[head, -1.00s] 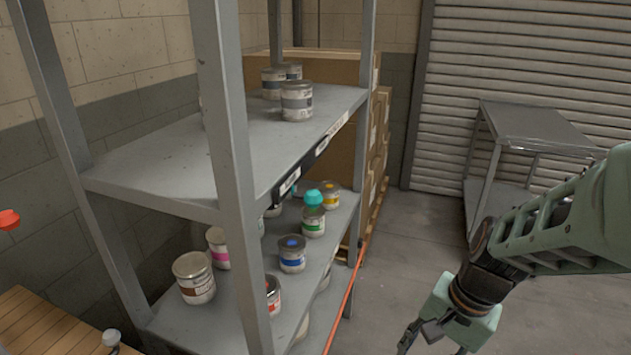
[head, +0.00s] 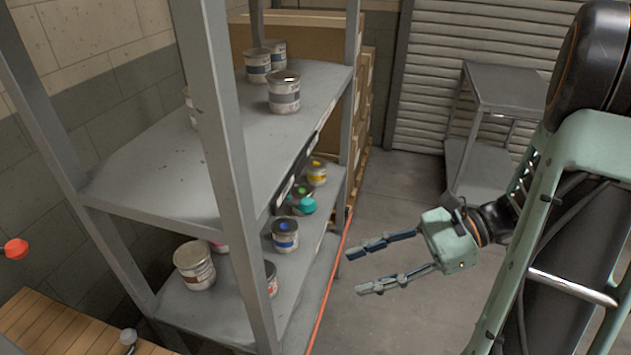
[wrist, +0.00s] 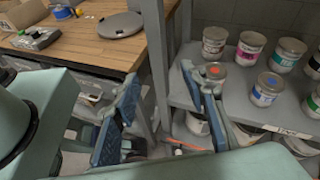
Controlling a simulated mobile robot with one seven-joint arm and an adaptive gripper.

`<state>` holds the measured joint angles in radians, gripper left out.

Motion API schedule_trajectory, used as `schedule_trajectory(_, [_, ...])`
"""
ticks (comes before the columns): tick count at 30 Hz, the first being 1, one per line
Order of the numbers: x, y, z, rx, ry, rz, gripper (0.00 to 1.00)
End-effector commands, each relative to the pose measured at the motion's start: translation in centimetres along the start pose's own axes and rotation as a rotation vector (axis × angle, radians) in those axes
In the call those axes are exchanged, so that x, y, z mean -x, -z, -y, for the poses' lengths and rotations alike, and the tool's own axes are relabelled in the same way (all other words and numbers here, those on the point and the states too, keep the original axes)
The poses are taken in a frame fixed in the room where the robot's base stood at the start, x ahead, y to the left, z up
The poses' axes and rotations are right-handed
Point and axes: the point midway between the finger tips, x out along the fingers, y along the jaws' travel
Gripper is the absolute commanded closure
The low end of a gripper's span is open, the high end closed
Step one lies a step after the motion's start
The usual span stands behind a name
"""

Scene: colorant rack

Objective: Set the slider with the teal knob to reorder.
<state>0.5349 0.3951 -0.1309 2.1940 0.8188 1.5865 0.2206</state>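The teal knob (head: 302,205) shows in the head view at the front edge of the rack, in front of paint cans on the lower shelf. A dark strip (head: 313,141) with pale labels runs along the upper shelf's front edge; its words and the slider's setting cannot be read. My gripper (head: 355,270) is to the right of the rack, fingers spread and pointing left towards it, empty and apart from the knob. In the wrist view my gripper (wrist: 160,73) is also open, and the knob does not show.
Paint cans stand on both shelves, including one with a blue spot (head: 285,236). A grey rack post (head: 222,150) stands in front. A wooden bench (wrist: 90,40) is at left in the wrist view. Floor lies open right of the rack.

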Motion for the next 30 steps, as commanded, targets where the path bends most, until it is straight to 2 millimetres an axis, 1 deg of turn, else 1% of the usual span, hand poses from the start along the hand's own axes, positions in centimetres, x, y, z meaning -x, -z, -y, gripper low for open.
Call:
schedule_trajectory(1, [1.3, -1.7, 1.1, -0.017, 0.052, 0.069, 0.60])
schedule_trajectory(3, [2.6, -3.2, 2.3, -0.023, 0.112, 0.156, 0.60])
schedule_trajectory(6, [4.4, -4.9, 3.7, -0.023, 0.182, 0.256, 0.60])
schedule_trajectory(10, [6.0, -6.2, 4.6, -0.017, 0.239, 0.332, 0.60])
schedule_trajectory(13, [6.2, -6.5, 4.9, -0.013, 0.252, 0.355, 0.60])
schedule_trajectory(17, [5.1, -7.0, 5.3, -0.011, 0.252, 0.358, 0.60])
schedule_trajectory(24, [1.0, -8.6, 6.2, -0.013, 0.248, 0.356, 0.60])
schedule_trajectory(30, [-2.0, -9.6, 7.1, -0.012, 0.250, 0.354, 0.60])
